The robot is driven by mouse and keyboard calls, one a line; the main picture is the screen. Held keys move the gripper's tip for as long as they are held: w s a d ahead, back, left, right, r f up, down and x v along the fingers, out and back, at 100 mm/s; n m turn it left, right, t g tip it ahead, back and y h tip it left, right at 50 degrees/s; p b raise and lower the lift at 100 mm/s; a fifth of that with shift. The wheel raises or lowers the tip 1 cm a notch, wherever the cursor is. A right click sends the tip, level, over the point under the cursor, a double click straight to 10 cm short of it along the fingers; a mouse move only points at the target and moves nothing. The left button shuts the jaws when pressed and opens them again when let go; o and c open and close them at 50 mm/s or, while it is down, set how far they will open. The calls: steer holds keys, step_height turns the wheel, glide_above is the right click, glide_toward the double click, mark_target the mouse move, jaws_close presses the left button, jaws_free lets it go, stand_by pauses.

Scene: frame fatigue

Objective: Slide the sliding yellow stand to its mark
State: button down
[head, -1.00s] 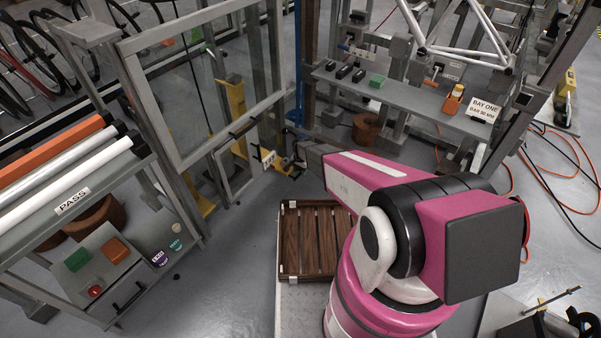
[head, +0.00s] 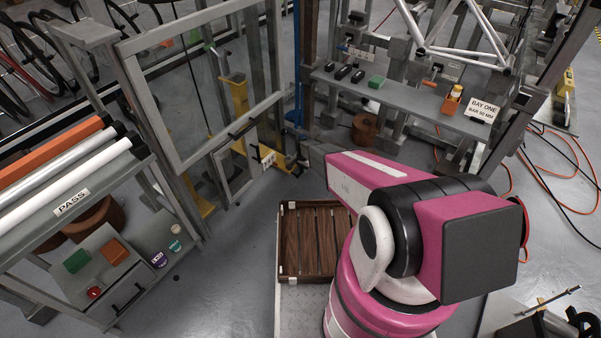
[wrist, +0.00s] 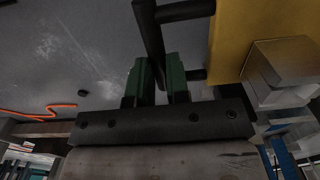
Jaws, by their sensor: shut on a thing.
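The yellow stand shows in the head view as a yellow upright (head: 238,97) behind the clear-paned frame, with more yellow low down beside a small white label (head: 267,157). In the wrist view a yellow surface (wrist: 232,40) fills the upper right. A black bar handle (wrist: 149,32) stands beside it. My gripper (wrist: 161,68) has green-padded fingers, one on each side of the handle's lower end, and is shut on it. In the head view my gripper is mostly hidden around the end of my pink arm. I cannot make out the mark.
A clear-paned frame (head: 182,82) stands between the left cart and the stand. A wooden slatted crate (head: 288,240) sits low in front. Grey floor is open between crate and left cart.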

steer(key=c, duration=1.1)
jaws_free()
steer(key=shift+w+d, duration=0.15)
steer(key=shift+w, duration=0.05)
steer(key=shift+r, duration=0.1)
step_height(320, 180, up, 11)
steer(key=shift+f, duration=0.2)
steer(key=s+d+r+n, duration=0.2)
steer(key=s+d+r, duration=0.2)
steer(key=s+r, duration=0.5)
steer(key=s+d+r+n, duration=0.3)
steer(key=s+d+r, duration=0.2)
steer(key=s+r, duration=0.5)
steer(key=s+d+r+n, duration=0.2)
steer(key=s+d+r, duration=0.3)
steer(key=s+r, duration=0.4)
step_height(320, 180, up, 5)
steer(key=shift+s+d+f, duration=0.1)
steer(key=shift+s+d, duration=0.05)
steer(key=shift+s, duration=0.2)
